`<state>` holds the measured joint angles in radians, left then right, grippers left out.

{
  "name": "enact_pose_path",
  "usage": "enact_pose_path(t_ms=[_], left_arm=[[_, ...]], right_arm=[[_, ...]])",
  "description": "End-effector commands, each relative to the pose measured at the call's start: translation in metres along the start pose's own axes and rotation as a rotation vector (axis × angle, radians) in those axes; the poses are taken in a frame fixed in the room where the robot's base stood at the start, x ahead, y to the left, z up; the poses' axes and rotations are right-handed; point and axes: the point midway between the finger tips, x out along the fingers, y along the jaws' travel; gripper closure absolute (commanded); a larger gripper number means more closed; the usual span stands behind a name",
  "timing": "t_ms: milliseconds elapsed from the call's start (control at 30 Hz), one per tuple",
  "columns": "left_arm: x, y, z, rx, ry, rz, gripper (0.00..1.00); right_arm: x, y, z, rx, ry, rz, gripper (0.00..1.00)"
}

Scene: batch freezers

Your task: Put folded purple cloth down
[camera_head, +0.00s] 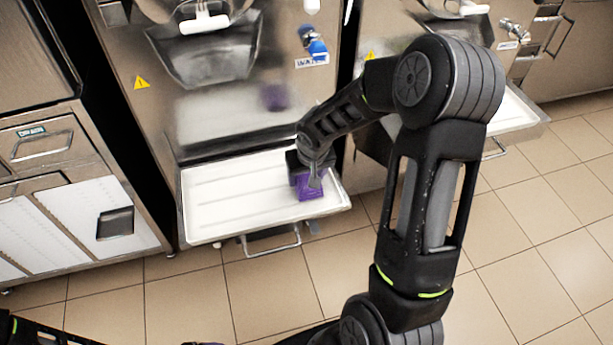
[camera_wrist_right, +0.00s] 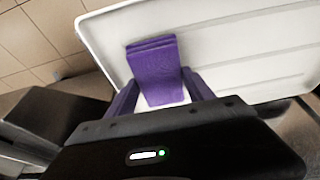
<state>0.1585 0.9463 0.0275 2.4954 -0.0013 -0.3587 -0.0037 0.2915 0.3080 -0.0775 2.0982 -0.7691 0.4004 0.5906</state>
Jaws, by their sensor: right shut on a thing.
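The folded purple cloth (camera_head: 311,188) is over the right end of a white tray (camera_head: 235,208) on the front of the middle freezer. My right gripper (camera_head: 312,172) comes down on it from above and is shut on it. In the right wrist view the cloth (camera_wrist_right: 154,70) shows between the fingers of my right gripper (camera_wrist_right: 165,92), with the white tray (camera_wrist_right: 230,45) behind it. I cannot tell whether the cloth touches the tray.
A freezer front with a blue-handled valve (camera_head: 316,46) stands behind the tray. A second white tray (camera_head: 515,112) sticks out at the right. A steel cabinet (camera_head: 50,150) stands at the left. The rest of the tray is bare, and tiled floor (camera_head: 200,290) lies in front.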

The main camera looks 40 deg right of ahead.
Motion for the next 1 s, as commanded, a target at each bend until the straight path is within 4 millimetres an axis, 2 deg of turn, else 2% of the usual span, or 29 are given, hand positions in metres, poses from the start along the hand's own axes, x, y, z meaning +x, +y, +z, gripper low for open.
enact_pose_path(t_ms=[400, 433, 667, 1000], left_arm=[[0.0053, -0.0020, 0.0000, 0.000, 0.000, 0.000, 0.17], [0.0035, -0.0013, 0.0000, 0.000, 0.000, 0.000, 0.17], [0.0031, -0.0012, 0.0000, 0.000, 0.000, 0.000, 0.17], [0.0000, 0.0000, -0.0001, 0.000, 0.000, 0.000, 0.17]], right_arm=[[0.0056, 0.0002, 0.0015, 0.000, 0.001, 0.000, 0.85], [0.0038, 0.0002, 0.0010, 0.000, 0.001, 0.000, 0.37], [0.0035, 0.0002, 0.0010, 0.000, 0.001, 0.000, 0.18], [0.0006, 0.0001, 0.0001, 0.000, 0.000, 0.000, 0.17]])
